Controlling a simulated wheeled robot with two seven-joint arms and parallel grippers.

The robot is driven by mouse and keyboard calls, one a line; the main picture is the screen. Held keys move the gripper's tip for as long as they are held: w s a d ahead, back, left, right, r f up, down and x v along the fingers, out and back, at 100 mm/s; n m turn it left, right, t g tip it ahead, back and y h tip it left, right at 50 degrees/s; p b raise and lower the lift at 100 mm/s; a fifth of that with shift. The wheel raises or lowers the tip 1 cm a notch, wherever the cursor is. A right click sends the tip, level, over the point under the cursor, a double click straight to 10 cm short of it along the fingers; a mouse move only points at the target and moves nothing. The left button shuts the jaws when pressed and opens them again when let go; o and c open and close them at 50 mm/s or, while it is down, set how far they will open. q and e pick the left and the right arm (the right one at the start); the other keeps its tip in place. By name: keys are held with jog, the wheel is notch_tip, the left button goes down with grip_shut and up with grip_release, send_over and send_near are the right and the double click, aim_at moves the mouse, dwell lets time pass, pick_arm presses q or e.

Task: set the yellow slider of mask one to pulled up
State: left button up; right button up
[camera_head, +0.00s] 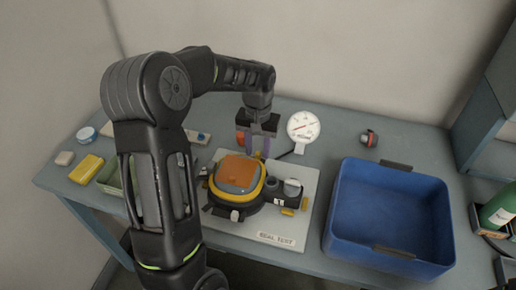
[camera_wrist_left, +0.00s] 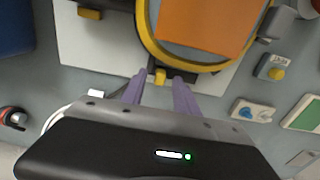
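The mask (camera_head: 238,173), with an orange visor and a yellow rim, lies on a pale board marked "SEAL TEST" (camera_head: 308,192). It also shows at the top of the left wrist view (camera_wrist_left: 205,25). A small yellow slider (camera_wrist_left: 160,76) sits at the rim's edge in the left wrist view. My left gripper (camera_head: 257,152) points down at the mask's far edge. Its purple fingers (camera_wrist_left: 160,86) are apart, one on each side of the slider, with a visible gap. I cannot tell the slider's setting. My right gripper is not in view.
A blue bin (camera_head: 345,215) stands right of the board. A round white gauge (camera_head: 303,126) is behind the board, with a small dark-and-red part (camera_head: 369,138) to its right. A yellow block (camera_head: 86,168) lies at the left. A green bottle (camera_head: 498,208) is at the far right.

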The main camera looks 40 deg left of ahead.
pick_arm(q)
jog(key=shift+f, duration=0.4)
jog(key=shift+c, duration=0.6)
grip_shut()
dwell(0.6)
